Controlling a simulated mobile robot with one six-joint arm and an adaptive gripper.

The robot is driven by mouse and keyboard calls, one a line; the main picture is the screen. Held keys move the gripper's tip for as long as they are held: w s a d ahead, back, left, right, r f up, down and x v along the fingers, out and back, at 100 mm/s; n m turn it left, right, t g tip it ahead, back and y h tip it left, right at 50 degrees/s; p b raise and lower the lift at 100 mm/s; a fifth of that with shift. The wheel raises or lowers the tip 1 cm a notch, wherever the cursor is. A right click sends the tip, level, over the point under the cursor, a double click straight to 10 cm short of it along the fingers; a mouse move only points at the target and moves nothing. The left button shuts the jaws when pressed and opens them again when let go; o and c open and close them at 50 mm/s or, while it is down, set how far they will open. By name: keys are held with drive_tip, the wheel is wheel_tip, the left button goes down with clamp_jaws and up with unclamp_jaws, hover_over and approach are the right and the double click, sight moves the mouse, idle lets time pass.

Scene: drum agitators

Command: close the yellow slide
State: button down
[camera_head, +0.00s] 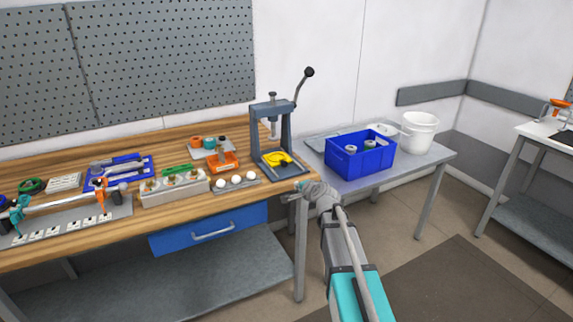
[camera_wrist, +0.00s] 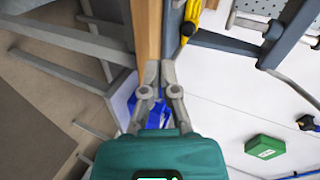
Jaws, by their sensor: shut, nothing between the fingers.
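The yellow slide (camera_head: 273,159) is a curved yellow part low in the grey lever press (camera_head: 272,130), at the right end of the wooden workbench. A yellow piece (camera_wrist: 191,18) also shows at the top of the wrist view, beside grey metal parts. My gripper (camera_head: 300,187) is at the bench's front right corner, in front of and to the right of the press, apart from the yellow slide. In the wrist view my gripper (camera_wrist: 160,66) has its fingertips together, with nothing held, over or near the wooden bench edge. How far the slide stands open cannot be told.
A blue crate (camera_head: 360,160) and a white bucket (camera_head: 419,131) stand on the grey side table right of the bench. White balls in a holder (camera_head: 236,182) and an orange fixture (camera_head: 224,162) sit left of the press. The press lever (camera_head: 305,80) points up and right.

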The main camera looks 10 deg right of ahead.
drive_tip(key=shift+w+d+r+m+t, duration=0.6)
drive_tip(key=shift+w+d+r+m, duration=0.15)
drive_tip(key=shift+w+r+m, duration=0.2)
drive_tip(key=shift+w, duration=0.1)
drive_tip(key=b, duration=0.3)
approach(285, 166)
drive_tip(key=x, duration=0.5)
drive_tip(key=shift+w+a+f, duration=0.2)
drive_tip(key=shift+w+f, duration=0.1)
drive_tip(key=shift+w+a, duration=0.2)
drive_tip(key=shift+w, duration=0.55)
